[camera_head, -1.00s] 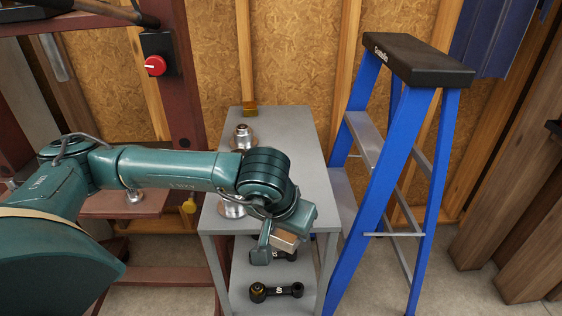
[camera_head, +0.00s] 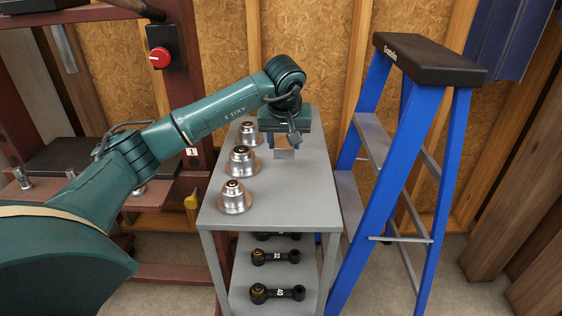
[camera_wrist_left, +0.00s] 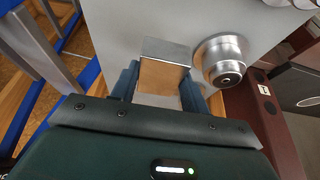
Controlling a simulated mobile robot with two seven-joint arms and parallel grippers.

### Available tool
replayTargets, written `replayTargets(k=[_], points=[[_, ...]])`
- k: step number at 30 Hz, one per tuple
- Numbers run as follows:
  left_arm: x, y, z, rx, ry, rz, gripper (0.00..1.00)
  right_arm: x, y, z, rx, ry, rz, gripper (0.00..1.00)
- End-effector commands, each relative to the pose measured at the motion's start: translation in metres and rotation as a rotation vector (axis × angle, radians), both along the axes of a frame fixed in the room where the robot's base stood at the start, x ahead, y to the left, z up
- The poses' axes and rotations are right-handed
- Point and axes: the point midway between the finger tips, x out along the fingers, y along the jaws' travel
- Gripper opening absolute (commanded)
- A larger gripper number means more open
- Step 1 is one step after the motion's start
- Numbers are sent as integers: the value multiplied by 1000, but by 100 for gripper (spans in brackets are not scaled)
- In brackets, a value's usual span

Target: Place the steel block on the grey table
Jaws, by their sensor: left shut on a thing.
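My left gripper (camera_head: 284,143) is over the far half of the grey table (camera_head: 305,185), pointing down. It is shut on the steel block (camera_head: 284,154), whose lower part shows below the fingers. In the left wrist view the block (camera_wrist_left: 160,76) sits between the two fingers (camera_wrist_left: 158,88), with a brownish face and a grey edge. I cannot tell whether the block touches the table top. My right gripper is not in view.
Three round metal parts stand along the table's left side: near (camera_head: 235,198), middle (camera_head: 242,161) and far (camera_head: 249,135). Black links (camera_head: 277,293) lie on the lower shelf. A blue ladder (camera_head: 390,170) stands close on the right. The table's front right top is clear.

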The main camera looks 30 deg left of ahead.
Motion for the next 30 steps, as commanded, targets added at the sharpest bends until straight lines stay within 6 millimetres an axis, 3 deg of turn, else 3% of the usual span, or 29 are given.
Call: replayTargets(k=[17,28,29,30], points=[[0,0,-58,-2,-7,0,0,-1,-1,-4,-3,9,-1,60],[1,0,-62,-1,-9,-1,0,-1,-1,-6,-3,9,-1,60],[0,0,-65,-1,-3,-1,46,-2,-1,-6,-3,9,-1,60],[0,0,-64,-1,-3,-1,49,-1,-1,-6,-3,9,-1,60]])
